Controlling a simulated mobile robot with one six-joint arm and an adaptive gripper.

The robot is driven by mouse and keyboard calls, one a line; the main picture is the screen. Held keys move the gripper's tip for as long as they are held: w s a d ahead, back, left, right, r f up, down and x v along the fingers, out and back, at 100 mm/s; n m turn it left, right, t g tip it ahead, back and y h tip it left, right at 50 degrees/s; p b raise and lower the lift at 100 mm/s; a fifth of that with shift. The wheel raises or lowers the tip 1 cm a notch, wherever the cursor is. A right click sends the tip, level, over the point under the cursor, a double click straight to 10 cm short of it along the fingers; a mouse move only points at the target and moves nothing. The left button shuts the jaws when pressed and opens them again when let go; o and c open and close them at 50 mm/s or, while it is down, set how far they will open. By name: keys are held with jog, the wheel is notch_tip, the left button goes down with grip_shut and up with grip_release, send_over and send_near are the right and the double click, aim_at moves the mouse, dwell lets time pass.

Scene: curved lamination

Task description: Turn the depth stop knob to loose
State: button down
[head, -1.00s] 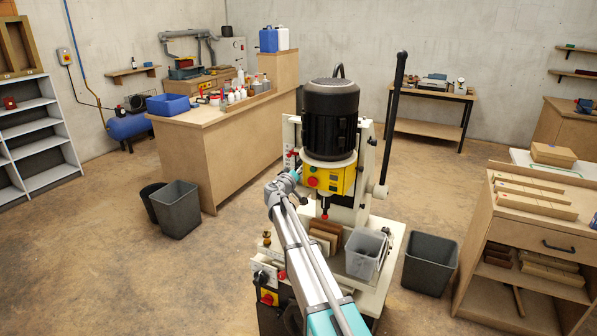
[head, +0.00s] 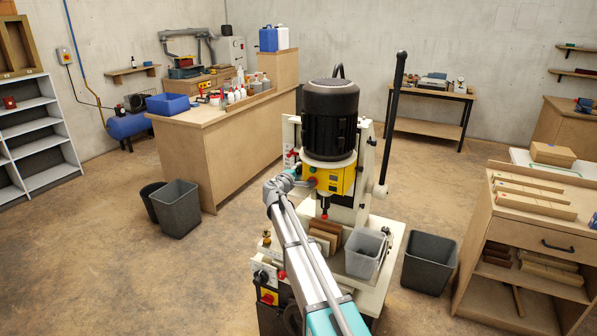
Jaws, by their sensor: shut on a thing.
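The drill machine has a black motor (head: 331,110) and a yellow control box (head: 335,181) on a pale column. My arm reaches up from the bottom of the head view to the left side of the machine's head. My gripper (head: 297,174) is there, small and partly covered by my own wrist, shut on the depth stop knob. The knob itself is hidden behind the gripper and wrist, so its setting cannot be read. A pale plate with small red marks (head: 290,154) shows just above the wrist.
Wooden pieces (head: 325,234) and a clear plastic bin (head: 365,254) stand on the machine table. A long black-gripped lever (head: 395,105) rises right of the motor. Grey bins stand on the floor at left (head: 175,208) and right (head: 430,262).

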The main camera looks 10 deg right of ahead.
jog(key=n, duration=0.3)
jog(key=shift+n, duration=0.3)
dwell(0.4)
jog(key=c, duration=0.6)
grip_release()
jog(key=shift+m, duration=0.5)
